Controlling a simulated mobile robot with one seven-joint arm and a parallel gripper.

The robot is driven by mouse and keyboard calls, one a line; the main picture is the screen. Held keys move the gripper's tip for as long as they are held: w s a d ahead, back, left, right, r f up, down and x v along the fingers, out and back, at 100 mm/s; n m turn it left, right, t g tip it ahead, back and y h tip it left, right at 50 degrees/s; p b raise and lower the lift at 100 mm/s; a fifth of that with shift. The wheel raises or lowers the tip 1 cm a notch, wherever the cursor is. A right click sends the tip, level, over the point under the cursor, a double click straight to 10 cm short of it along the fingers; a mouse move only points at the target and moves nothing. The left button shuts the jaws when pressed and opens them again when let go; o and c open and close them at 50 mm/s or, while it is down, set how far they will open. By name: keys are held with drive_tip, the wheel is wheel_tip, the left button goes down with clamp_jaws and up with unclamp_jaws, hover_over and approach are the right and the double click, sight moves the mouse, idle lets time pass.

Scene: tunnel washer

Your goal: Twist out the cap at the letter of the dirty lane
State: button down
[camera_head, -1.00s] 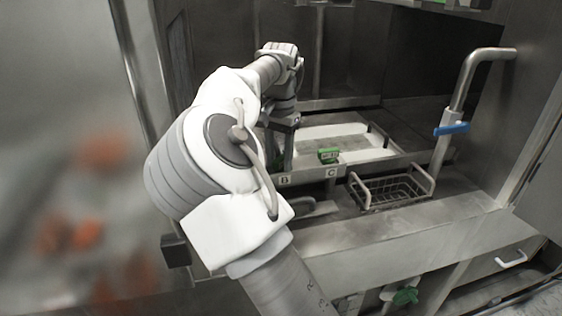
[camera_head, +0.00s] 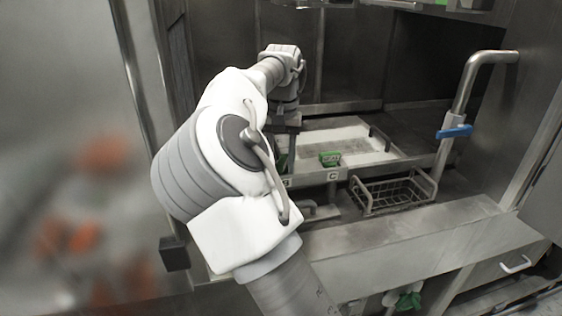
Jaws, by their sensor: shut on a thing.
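A steel ledge (camera_head: 355,173) carries letter plates; the C plate (camera_head: 333,176) is readable and the B plate (camera_head: 287,183) is partly hidden by my arm. A green cap (camera_head: 330,158) stands behind the C. Another green piece (camera_head: 282,162) shows low beside my gripper's fingers, behind the B, mostly hidden. My gripper (camera_head: 289,158) points down there and is shut on this green cap, as far as the partial view shows. The lane's dirt marking cannot be made out.
A wire basket (camera_head: 392,193) stands in front of the ledge at right. A bent steel pipe with a blue lever (camera_head: 455,131) rises at right. A pale tray (camera_head: 350,138) lies behind the caps. A steel front sill (camera_head: 410,235) runs below.

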drive_tip(key=shift+w+d+f, duration=0.25)
drive_tip(key=shift+w+f, duration=0.05)
drive_tip(key=shift+f, duration=0.25)
drive_tip(key=shift+r+p, duration=0.4)
drive_tip(key=shift+p, duration=0.1)
drive_tip(key=shift+w+d+r+p, duration=0.1)
drive_tip(key=shift+w+r+p, duration=0.25)
drive_tip(key=shift+r+p, duration=0.05)
drive_tip(key=shift+w+r+p, duration=0.15)
drive_tip(key=shift+r+p, duration=0.65)
drive_tip(key=shift+r, duration=0.25)
drive_tip(key=shift+r+p, duration=1.5)
drive_tip(key=shift+r, duration=0.2)
drive_tip(key=shift+s, duration=0.25)
